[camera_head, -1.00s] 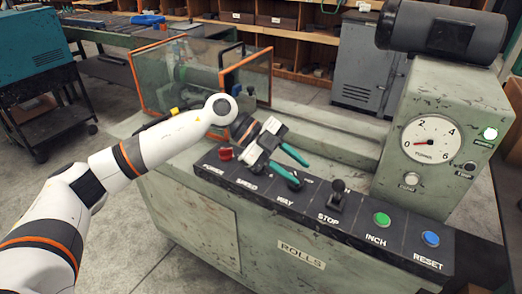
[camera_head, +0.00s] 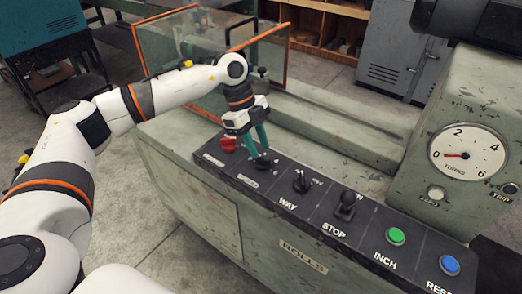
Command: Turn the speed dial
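The black speed dial (camera_head: 263,162) sits on the dark sloped control panel (camera_head: 318,213), second from the left, partly hidden by my gripper. Its label in front is too blurred to read surely now, but it read SPEED earlier. My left gripper (camera_head: 261,152) points down at the dial from above. Its two teal fingers are apart, with their tips close by the dial; I cannot tell whether they touch it. My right gripper is not in view.
A red knob (camera_head: 228,144) stands just left of the dial. The WAY switch (camera_head: 301,181), STOP lever (camera_head: 345,205), green INCH button (camera_head: 396,236) and blue RESET button (camera_head: 450,265) lie to the right. The round gauge (camera_head: 468,153) reads near 0.

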